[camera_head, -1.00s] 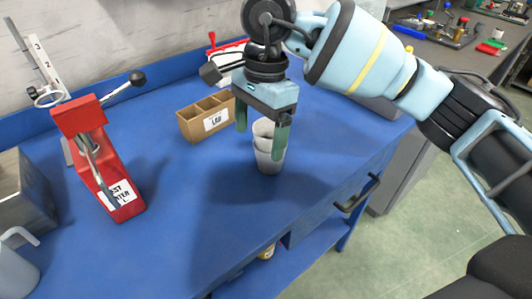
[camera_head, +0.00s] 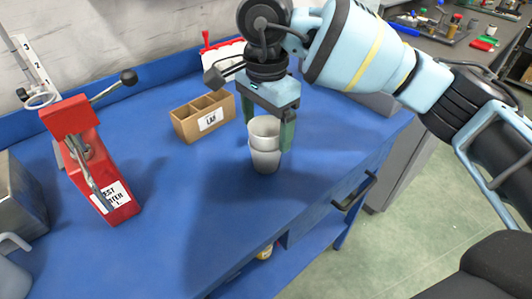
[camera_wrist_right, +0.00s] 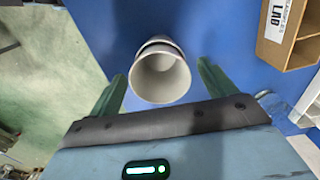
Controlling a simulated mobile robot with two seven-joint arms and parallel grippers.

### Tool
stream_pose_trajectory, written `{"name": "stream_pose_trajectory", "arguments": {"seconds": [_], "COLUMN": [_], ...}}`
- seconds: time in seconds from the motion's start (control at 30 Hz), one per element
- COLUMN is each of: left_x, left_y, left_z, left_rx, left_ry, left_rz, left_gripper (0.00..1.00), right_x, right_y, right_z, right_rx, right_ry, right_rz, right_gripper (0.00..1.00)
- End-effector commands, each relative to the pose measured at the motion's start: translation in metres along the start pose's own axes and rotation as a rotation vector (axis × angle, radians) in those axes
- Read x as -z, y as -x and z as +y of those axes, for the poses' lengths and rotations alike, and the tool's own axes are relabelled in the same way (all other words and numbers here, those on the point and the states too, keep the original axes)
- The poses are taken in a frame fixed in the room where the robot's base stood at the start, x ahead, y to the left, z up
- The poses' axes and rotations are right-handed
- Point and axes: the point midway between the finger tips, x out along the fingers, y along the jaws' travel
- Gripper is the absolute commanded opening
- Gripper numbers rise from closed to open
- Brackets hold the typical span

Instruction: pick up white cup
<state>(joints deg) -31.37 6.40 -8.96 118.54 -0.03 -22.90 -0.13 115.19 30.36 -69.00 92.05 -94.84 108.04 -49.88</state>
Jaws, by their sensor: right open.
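A white cup (camera_head: 264,128) stands upright on the blue workbench, looking like one cup stacked in another white cup (camera_head: 265,160) below it. My right gripper (camera_head: 268,134) is open and points down, with its green fingers on either side of the upper cup. In the right wrist view the upper cup (camera_wrist_right: 160,78) shows its round open mouth between the spread fingers of the right gripper (camera_wrist_right: 158,78), with a second rim behind it. Gaps show beside the cup there, so neither finger visibly grips it. My left gripper is out of view.
A divided cardboard box labelled LAB (camera_head: 203,117) stands left of the cups. A red lever press (camera_head: 92,160) stands farther left, beside a grey metal box (camera_head: 22,198). The blue bench (camera_head: 190,220) is clear in front of the cups; its edge lies to the right.

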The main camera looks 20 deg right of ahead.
Motion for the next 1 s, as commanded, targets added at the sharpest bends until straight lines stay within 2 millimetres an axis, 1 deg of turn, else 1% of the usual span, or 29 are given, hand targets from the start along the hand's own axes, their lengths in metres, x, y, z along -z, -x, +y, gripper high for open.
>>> {"name": "stream_pose_trajectory", "arguments": {"seconds": [0.2, 0.3, 0.4, 0.57, 1.0], "left_x": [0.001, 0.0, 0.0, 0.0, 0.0], "left_y": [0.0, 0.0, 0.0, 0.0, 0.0], "left_z": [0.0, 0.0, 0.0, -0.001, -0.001], "left_rx": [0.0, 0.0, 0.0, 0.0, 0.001], "left_ry": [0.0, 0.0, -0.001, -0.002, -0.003], "left_rz": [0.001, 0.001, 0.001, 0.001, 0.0], "left_gripper": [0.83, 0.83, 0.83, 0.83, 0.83], "right_x": [0.0, 0.0, 0.0, 0.0, 0.0], "right_y": [-0.031, -0.042, -0.046, -0.045, -0.045], "right_z": [0.001, 0.0, 0.0, 0.0, 0.0], "right_rx": [-0.004, -0.002, -0.001, -0.001, -0.001], "right_ry": [0.001, 0.001, 0.001, 0.001, 0.0], "right_rz": [0.0, 0.0, 0.0, 0.0, 0.0], "right_gripper": [0.83, 0.83, 0.83, 0.83, 0.25]}}
